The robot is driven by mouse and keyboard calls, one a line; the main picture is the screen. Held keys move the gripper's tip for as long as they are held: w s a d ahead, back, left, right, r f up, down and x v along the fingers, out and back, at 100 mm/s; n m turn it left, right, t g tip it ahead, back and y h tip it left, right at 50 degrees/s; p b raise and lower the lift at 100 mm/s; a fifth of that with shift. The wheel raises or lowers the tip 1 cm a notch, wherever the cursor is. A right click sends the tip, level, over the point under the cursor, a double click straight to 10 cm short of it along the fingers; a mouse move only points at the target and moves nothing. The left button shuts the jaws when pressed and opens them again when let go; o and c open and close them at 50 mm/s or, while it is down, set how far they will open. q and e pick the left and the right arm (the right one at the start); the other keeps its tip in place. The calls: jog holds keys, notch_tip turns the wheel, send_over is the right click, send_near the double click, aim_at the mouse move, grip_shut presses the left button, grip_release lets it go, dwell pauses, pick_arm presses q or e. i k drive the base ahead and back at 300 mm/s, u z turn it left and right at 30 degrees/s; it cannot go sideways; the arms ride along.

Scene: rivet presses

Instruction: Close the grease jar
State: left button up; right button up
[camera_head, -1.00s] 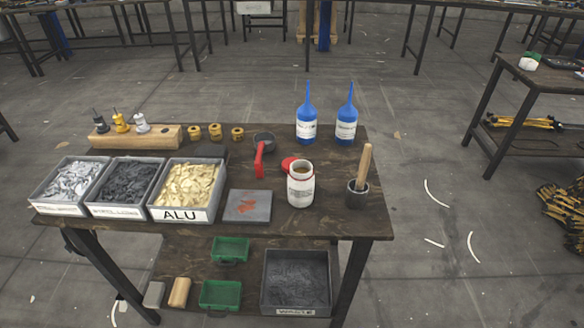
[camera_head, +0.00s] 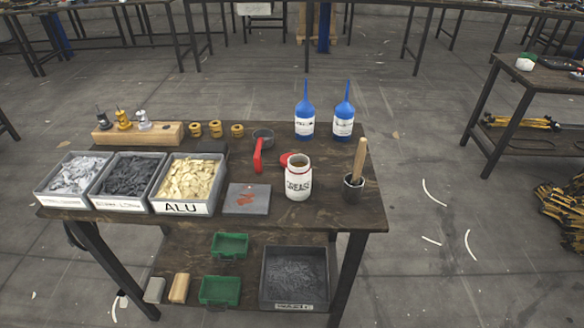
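The grease jar (camera_head: 298,180) is a white jar labelled GREASE. It stands upright and open on the right part of the wooden table, with brown content showing in its mouth. A red round thing (camera_head: 285,159), which looks like its lid, lies on the table just behind the jar, partly hidden by it. Neither of my grippers shows in the head view.
Left of the jar are a grey plate (camera_head: 247,199) with red smears and a red-handled tool (camera_head: 258,155). Two blue bottles (camera_head: 305,118) stand behind. A grey cup with a wooden-handled tool (camera_head: 359,160) stands right. Labelled bins (camera_head: 187,208) fill the front left.

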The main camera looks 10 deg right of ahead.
aim_at(298, 173)
jog(key=k, duration=0.5)
jog(key=u, duration=0.3)
jog(key=i, duration=1.6)
jog(key=z, duration=0.75)
